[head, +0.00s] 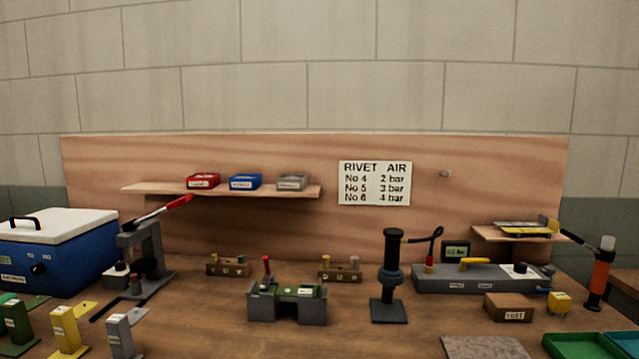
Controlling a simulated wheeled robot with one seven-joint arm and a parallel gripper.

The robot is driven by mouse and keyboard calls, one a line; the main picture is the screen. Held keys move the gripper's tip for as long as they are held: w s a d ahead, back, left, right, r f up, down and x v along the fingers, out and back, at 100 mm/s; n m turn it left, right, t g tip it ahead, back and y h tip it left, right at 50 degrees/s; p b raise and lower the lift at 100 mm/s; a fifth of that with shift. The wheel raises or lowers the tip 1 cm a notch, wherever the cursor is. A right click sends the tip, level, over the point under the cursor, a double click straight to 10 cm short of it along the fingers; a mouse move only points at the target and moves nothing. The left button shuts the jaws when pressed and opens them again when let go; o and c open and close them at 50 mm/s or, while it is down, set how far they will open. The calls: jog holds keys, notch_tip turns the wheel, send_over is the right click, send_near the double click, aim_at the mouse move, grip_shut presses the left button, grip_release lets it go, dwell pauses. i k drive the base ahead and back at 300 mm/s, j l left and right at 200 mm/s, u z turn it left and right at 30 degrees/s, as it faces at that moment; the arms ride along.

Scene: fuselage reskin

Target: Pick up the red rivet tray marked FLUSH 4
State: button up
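A red tray (203,181) sits on the wooden wall shelf (150,189) at the left of the back board. It is the leftmost of three small trays there. It has a pale label on its front, too small to read. A blue tray (245,182) stands to its right, then a grey tray (291,182). My gripper is not in view.
A lever press (148,255) with a raised red handle stands below and left of the shelf. A blue box with a white lid (55,250) is at the far left. A green-topped fixture (287,301) and a black stand (389,280) occupy the bench middle. Air above the shelf is clear.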

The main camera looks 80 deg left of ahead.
aim_at(209, 181)
jog(key=u, duration=2.9)
